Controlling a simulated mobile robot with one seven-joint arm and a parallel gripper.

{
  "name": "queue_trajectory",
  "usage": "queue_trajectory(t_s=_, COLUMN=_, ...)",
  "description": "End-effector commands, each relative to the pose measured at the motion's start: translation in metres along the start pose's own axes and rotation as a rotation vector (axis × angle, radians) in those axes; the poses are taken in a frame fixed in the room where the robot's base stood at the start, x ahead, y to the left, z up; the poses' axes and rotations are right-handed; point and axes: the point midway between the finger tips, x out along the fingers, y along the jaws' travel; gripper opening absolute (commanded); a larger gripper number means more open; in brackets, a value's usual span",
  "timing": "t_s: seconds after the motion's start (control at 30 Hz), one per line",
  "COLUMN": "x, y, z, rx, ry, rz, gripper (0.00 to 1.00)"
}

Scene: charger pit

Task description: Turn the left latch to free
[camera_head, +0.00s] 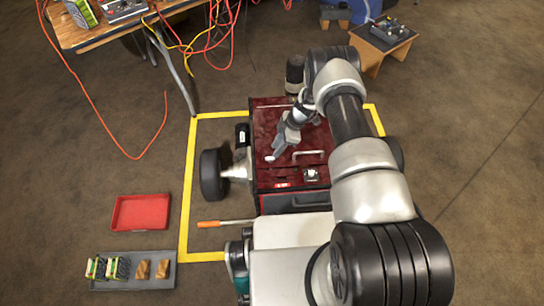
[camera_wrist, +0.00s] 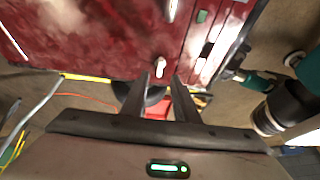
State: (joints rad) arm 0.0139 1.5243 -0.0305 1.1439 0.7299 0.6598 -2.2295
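The dark red lid (camera_head: 265,118) belongs to a wheeled unit in the middle of the head view. It also fills the top of the wrist view (camera_wrist: 100,35). A small pale latch (camera_wrist: 160,66) sits near the lid's edge in the wrist view. It shows as a whitish spot (camera_head: 270,158) at the lid's left side in the head view. My gripper (camera_wrist: 159,78) is open, its two dark fingers apart, with the latch just past and between the fingertips. In the head view my gripper (camera_head: 277,148) is low over the lid's left part. Contact cannot be told.
A silver handle (camera_head: 308,154) crosses the lid, beside a small black-and-white fitting (camera_head: 311,173). Yellow floor tape (camera_head: 187,180) frames the unit. A red tray (camera_head: 140,212) and a grey tray (camera_head: 130,284) with several blocks lie on the floor at left. A cluttered table (camera_head: 95,33) stands upper left.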

Motion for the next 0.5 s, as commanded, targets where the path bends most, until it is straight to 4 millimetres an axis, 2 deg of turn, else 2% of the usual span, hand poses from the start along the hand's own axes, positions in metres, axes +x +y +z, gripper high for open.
queue_trajectory(t_s=0.03, x=0.015, y=0.000, z=0.001, rx=-0.001, ry=0.000, rz=-0.002, gripper=0.27)
queue_trajectory(t_s=0.2, x=0.040, y=0.000, z=0.001, rx=-0.001, ry=0.000, rz=-0.001, gripper=0.27)
queue_trajectory(t_s=0.3, x=0.048, y=0.000, z=0.000, rx=0.000, ry=0.001, rz=-0.001, gripper=0.27)
queue_trajectory(t_s=0.5, x=0.053, y=0.000, z=0.000, rx=0.000, ry=0.001, rz=0.000, gripper=0.27)
